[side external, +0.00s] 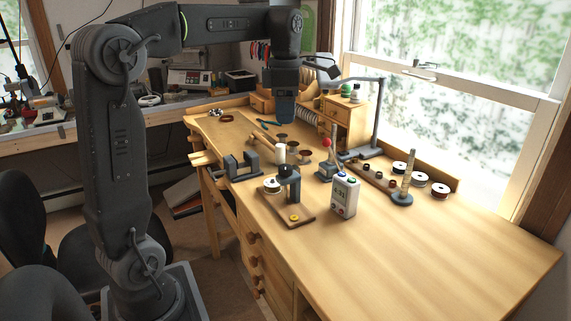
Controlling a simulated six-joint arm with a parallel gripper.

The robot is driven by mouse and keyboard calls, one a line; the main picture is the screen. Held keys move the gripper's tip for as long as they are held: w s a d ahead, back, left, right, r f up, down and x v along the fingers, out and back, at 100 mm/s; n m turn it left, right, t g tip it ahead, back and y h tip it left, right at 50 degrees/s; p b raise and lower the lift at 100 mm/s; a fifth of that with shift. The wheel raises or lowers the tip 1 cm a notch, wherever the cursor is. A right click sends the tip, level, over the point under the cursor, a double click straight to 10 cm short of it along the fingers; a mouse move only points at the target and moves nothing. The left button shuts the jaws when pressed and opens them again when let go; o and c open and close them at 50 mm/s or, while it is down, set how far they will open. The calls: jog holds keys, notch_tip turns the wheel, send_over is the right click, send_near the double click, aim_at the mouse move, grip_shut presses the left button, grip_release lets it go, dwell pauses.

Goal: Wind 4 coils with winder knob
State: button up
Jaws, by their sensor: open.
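My gripper (284,118) hangs pointing down above the back middle of the bench, apart from the things below it. Its fingers are small and dark here. A dark upright device (293,188) stands on a wooden base with a yellow button at the bench front; a pale round part sits at its left. A lever with a red ball knob (326,142) rises from a grey block. I cannot tell which is the winder knob. Several spools (419,179) lie at the right back edge.
A wooden strip with small bobbins (371,173) and a tall spindle on a round dark base (406,180) stand right of centre. A dark lamp (378,115) rises behind. A grey U-shaped block (242,166) sits at the left edge. The right bench top (440,240) is clear.

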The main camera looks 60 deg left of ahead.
aim_at(286, 167)
notch_tip(286, 167, down, 14)
jog(key=shift+r, duration=0.1)
dwell(0.4)
jog(key=c, duration=0.9)
jog(key=shift+m, duration=0.3)
